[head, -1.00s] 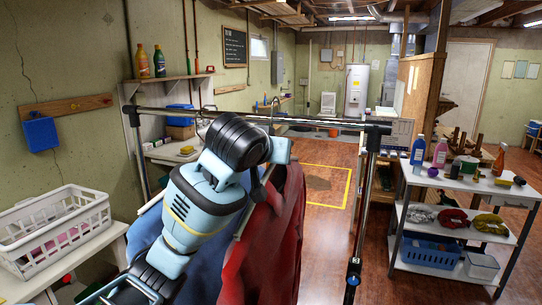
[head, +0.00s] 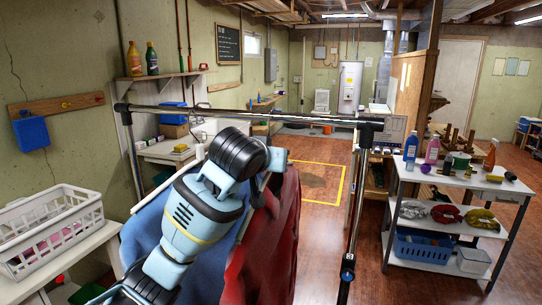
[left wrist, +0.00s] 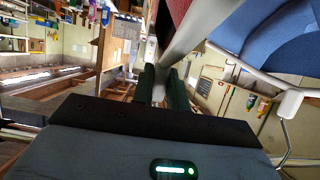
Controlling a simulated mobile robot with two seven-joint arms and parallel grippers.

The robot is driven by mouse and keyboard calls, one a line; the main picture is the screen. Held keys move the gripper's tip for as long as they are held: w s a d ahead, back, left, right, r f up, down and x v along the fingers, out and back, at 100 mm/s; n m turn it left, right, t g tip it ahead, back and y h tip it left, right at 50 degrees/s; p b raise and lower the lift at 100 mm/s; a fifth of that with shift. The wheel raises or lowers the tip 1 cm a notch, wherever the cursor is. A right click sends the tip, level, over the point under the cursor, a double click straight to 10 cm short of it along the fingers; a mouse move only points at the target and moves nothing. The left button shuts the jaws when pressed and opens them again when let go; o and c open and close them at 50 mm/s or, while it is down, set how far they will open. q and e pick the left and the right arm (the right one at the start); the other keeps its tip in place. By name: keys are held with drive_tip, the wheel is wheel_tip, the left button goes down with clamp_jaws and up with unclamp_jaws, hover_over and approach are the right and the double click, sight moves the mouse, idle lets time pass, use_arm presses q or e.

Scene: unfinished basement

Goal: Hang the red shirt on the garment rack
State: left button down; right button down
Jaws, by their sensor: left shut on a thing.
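The red shirt (head: 275,245) hangs below the garment rack's top bar (head: 315,119), right of a blue garment (head: 145,240). My left arm covers part of both garments. In the left wrist view my left gripper (left wrist: 163,88) is shut on a pale hanger (left wrist: 181,48), with a bit of red cloth (left wrist: 176,9) above it. The blue garment (left wrist: 280,35) and another white hanger (left wrist: 288,103) show at right there. The hook of the held hanger is hidden, so I cannot tell whether it rests on the bar. My right gripper is out of view.
A white basket (head: 50,232) stands on a table at left. A shelf cart (head: 460,187) with bottles, rolled cloths and a blue bin (head: 424,250) stands to the right of the rack. Open floor with a yellow outline (head: 318,203) lies behind the rack.

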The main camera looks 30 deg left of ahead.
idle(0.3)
use_arm(q)
drive_tip(key=c, duration=1.3)
unclamp_jaws()
drive_tip(key=shift+f, duration=0.1)
drive_tip(key=shift+s, duration=0.1)
drive_tip(key=v, duration=0.7)
drive_tip(key=shift+s+d+r, duration=0.15)
drive_tip(key=shift+s+r, duration=0.05)
drive_tip(key=shift+s, duration=0.1)
drive_tip(key=shift+f, duration=0.1)
